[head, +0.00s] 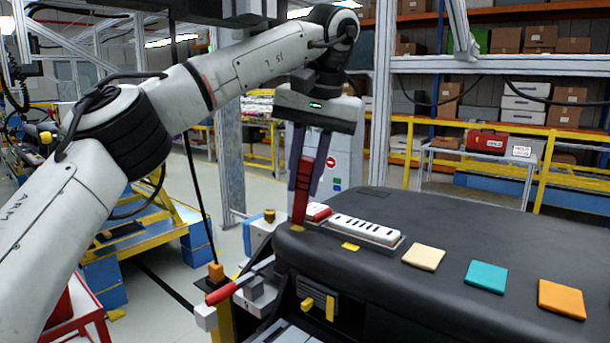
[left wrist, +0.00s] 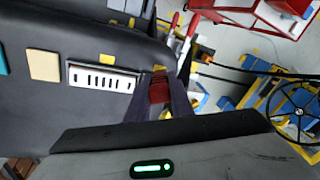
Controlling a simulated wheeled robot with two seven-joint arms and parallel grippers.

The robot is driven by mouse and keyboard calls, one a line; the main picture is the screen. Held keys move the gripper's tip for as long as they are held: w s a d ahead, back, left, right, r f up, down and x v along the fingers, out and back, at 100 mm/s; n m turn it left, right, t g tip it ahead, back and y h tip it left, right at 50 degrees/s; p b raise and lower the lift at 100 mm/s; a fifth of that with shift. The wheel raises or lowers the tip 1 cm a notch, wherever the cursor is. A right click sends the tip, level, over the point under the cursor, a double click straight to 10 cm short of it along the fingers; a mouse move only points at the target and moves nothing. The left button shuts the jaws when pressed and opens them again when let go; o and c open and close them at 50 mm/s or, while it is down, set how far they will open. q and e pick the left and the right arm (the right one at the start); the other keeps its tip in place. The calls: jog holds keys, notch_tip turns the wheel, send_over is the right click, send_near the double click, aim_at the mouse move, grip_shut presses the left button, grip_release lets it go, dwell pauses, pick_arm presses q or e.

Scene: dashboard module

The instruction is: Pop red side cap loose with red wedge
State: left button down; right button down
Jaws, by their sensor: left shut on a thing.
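My left gripper (head: 304,188) points down and is shut on the red wedge (head: 300,208). The wedge is upright, its lower end at the left edge of the black dashboard (head: 430,240). The red side cap (head: 318,212) is at the left end of the white slotted vent panel (head: 366,230), just right of the wedge. I cannot tell whether wedge and cap touch. In the left wrist view the wedge (left wrist: 158,92) shows between the fingers, close to the vent panel's end (left wrist: 103,78); the cap is not clear there. My right gripper is not in view.
Cream (head: 423,256), teal (head: 486,276) and orange (head: 562,299) squares lie on the dashboard to the right. A yellow tab (head: 350,246) lies in front of the panel. A red-handled lever (head: 222,292) sticks out at the lower left.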

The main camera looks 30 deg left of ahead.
pick_arm(q)
jog(key=shift+f, duration=0.5)
dwell(0.7)
jog(key=shift+r, duration=0.75)
jog(key=shift+a+v, duration=0.2)
jog(key=shift+v, duration=0.7)
jog(key=shift+a+v, duration=0.2)
jog(key=shift+v, duration=0.75)
jog(key=shift+a+v, duration=0.2)
jog(key=shift+v, duration=0.7)
jog(key=shift+w+r, duration=0.2)
jog(key=shift+f, duration=0.1)
